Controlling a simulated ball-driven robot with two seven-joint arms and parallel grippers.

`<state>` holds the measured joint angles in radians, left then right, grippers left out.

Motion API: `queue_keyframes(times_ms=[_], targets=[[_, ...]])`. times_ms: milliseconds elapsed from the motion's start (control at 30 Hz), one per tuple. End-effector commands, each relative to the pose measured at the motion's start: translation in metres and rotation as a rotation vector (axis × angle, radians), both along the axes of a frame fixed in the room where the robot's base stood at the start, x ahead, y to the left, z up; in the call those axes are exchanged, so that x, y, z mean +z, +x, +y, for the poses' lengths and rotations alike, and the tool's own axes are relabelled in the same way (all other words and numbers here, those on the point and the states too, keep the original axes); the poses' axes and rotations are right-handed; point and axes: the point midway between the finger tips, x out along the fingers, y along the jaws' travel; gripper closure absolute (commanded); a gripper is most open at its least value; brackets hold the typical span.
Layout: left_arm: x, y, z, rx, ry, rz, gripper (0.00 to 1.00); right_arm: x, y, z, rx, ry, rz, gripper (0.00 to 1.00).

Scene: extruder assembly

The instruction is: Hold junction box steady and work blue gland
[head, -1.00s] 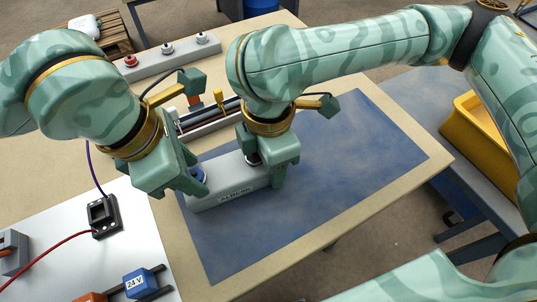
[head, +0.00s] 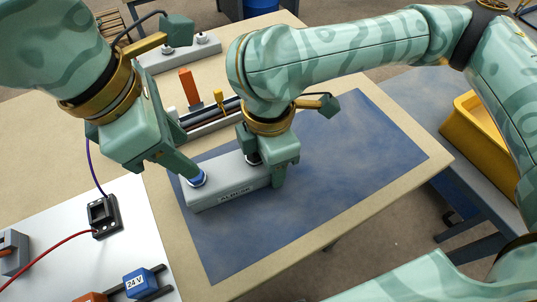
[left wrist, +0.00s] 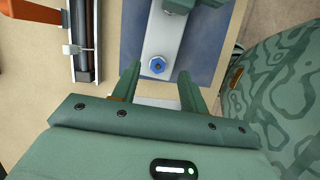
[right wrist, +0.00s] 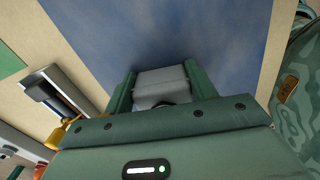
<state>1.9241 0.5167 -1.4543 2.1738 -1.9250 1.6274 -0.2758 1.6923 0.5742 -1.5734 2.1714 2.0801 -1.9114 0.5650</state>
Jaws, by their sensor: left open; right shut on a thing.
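The grey junction box (head: 218,194) with a label on its side lies on the blue mat (head: 330,175). The blue gland (head: 196,180) sits on top at the box's left end; it also shows in the left wrist view (left wrist: 157,65). My left gripper (head: 180,172) is open, up and left of the gland; in the left wrist view the gland lies ahead between its fingertips (left wrist: 158,80), apart from both. My right gripper (head: 268,180) is shut on the box near its right end, with the box (right wrist: 162,86) between its fingers in the right wrist view.
A tray with dark rods (head: 210,120) and an orange block (head: 189,88) stand behind the box. A white board at left holds a black socket (head: 104,215) and a blue 24 V block (head: 140,283). The mat's right side is clear.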

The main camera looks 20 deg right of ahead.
Motion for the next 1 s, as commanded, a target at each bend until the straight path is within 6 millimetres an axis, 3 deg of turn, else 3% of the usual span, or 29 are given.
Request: queue_keyframes(times_ms=[167, 267, 500, 700, 1000], targets=[[0.004, 0.000, 0.001, 0.001, -0.001, -0.002, 0.56, 0.000, 0.000, 0.000, 0.000, 0.000, 0.000, 0.75], [0.017, 0.000, 0.005, 0.003, 0.000, -0.002, 0.56, 0.000, 0.000, 0.000, 0.000, 0.000, 0.000, 0.75], [0.071, -0.001, 0.022, 0.003, -0.002, -0.004, 0.56, 0.000, 0.000, 0.000, -0.001, 0.000, 0.000, 0.75], [0.104, -0.002, 0.032, 0.002, -0.001, -0.003, 0.56, 0.000, 0.000, 0.000, 0.000, 0.000, 0.000, 0.75], [0.115, -0.003, 0.035, 0.000, 0.000, 0.001, 0.56, 0.000, 0.000, 0.000, 0.000, 0.000, 0.000, 0.75]])
